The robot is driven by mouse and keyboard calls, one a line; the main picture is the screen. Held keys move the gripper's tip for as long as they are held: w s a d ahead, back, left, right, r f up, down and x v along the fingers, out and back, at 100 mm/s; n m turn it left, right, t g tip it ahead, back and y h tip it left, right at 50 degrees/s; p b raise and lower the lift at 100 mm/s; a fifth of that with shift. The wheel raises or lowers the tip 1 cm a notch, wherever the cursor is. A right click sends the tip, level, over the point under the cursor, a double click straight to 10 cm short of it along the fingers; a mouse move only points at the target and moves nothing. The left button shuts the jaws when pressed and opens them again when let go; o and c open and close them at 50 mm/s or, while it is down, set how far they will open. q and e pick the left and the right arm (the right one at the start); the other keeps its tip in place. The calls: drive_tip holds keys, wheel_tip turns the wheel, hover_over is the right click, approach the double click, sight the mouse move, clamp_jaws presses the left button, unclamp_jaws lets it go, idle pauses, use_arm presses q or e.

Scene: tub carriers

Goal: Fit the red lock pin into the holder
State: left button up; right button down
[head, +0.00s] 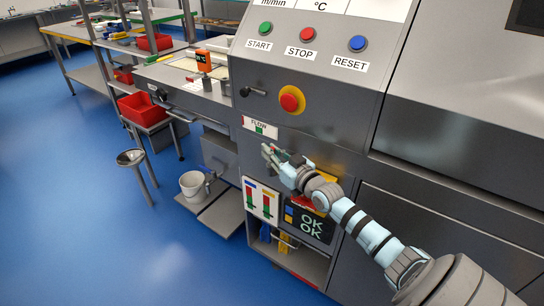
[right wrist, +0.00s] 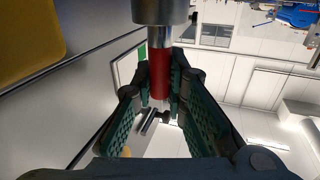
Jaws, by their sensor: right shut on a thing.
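My right gripper (right wrist: 161,88) is shut on the red lock pin (right wrist: 159,82) in the right wrist view. The red part sits between the fingertips, and a bright metal shaft (right wrist: 160,42) runs from it up to a wider metal cylinder (right wrist: 160,10). I cannot tell whether that cylinder belongs to the pin or to the holder. In the head view the right gripper (head: 274,158) is in front of the machine's grey front, just below the FLOW label (head: 260,127). The pin is not clear there. My left gripper is not in view.
The machine panel carries a red stop button (head: 291,99) and a black-knobbed lever (head: 252,91) above the gripper. A yellow part (head: 328,182) is partly behind my arm. A white bucket (head: 193,186) stands lower left. Blue floor is open at left.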

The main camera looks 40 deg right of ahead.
drive_tip(key=shift+f, duration=0.1)
drive_tip(key=c, duration=1.6)
unclamp_jaws()
drive_tip(key=shift+r, duration=0.2)
drive_tip(key=s+p, duration=0.9)
drive_tip(key=s, duration=0.3)
drive_tip(key=shift+a, duration=0.2)
